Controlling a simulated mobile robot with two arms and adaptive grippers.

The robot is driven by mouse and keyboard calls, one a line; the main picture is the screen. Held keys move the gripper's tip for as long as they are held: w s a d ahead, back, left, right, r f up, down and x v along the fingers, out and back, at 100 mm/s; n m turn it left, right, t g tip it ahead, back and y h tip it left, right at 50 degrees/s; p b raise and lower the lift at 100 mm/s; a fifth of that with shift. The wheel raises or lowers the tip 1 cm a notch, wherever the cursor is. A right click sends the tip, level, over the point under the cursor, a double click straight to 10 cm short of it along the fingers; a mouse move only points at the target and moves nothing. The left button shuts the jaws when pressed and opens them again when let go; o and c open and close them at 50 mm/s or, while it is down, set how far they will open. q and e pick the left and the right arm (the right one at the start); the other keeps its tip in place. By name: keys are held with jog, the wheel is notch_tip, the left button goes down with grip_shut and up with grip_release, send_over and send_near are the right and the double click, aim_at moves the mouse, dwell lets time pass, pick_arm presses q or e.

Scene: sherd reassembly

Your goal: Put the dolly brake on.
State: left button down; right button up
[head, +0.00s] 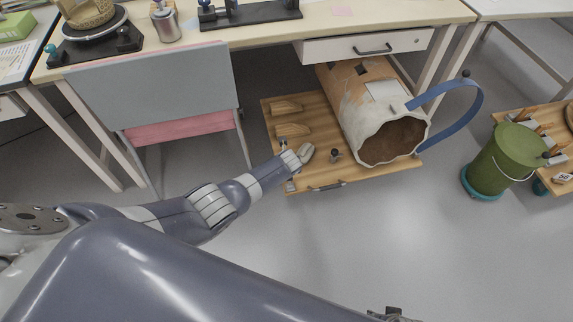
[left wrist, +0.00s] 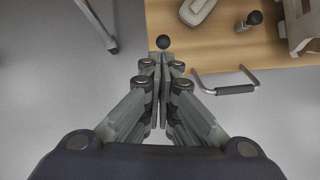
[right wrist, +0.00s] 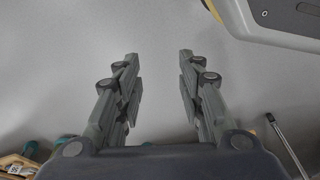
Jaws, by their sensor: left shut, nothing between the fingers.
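The dolly (head: 308,178) is a low wooden board on the floor under the desk. It bears a large broken clay vessel (head: 360,110) lying on its side. In the left wrist view a small black ball knob (left wrist: 162,42) stands at the dolly's edge (left wrist: 185,45), just beyond my left fingertips; whether they touch cannot be told. I cannot tell for certain that this knob is the brake. My left gripper (left wrist: 160,62) is shut and empty; it also shows at the dolly's front left corner (head: 290,184). My right gripper (right wrist: 158,58) is open and empty over bare floor.
A dark pull handle (left wrist: 228,88) sticks out from the dolly's front edge. A grey pad (head: 305,152) and another black knob (head: 335,155) are on the board. A blue strap (head: 470,115) loops beside the vessel. A green bin (head: 505,160) stands right; a chair (head: 165,95) stands left.

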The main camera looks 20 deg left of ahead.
pick_arm(q)
jog(key=shift+s+r, duration=0.1)
jog(key=shift+r, duration=0.2)
pick_arm(e)
jog(key=shift+s+f, duration=0.45)
jog(key=shift+f, duration=0.35)
